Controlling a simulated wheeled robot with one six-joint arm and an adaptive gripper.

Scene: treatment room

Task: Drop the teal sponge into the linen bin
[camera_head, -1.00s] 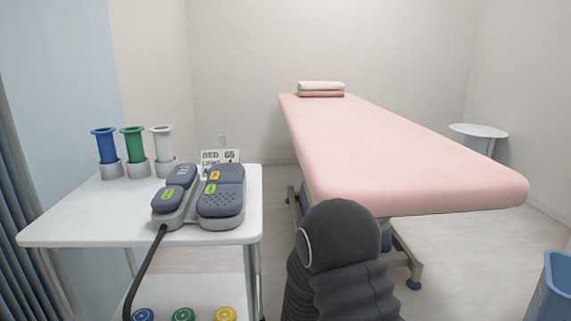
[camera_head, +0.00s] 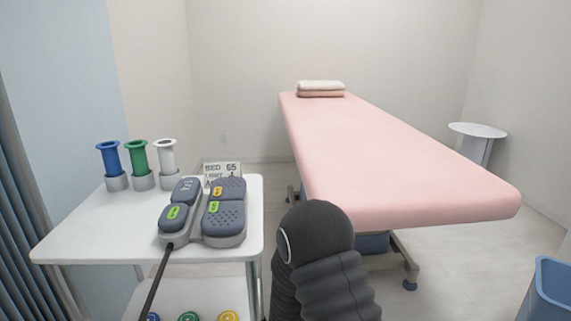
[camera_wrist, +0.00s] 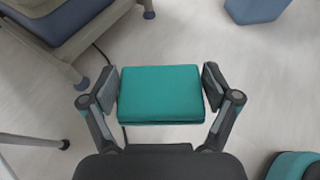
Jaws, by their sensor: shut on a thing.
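The teal sponge (camera_wrist: 160,92) is a flat block between the two fingers of my gripper (camera_wrist: 160,86) in the wrist view. My gripper is shut on it, one finger at each side, and holds it above the pale floor. A blue bin (camera_head: 550,290), which looks like the linen bin, stands at the lower right edge of the head view, partly cut off. A blue container (camera_wrist: 255,8), probably the same bin, shows at the top right of the wrist view, apart from the sponge. My gripper and the sponge are not visible in the head view.
A white cart (camera_head: 90,235) stands at left, bearing a grey foot-pedal unit (camera_head: 222,215) with a cable and colored cylinders. A pink treatment bed (camera_head: 390,165) fills the middle. Floor shows between bed and bin.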

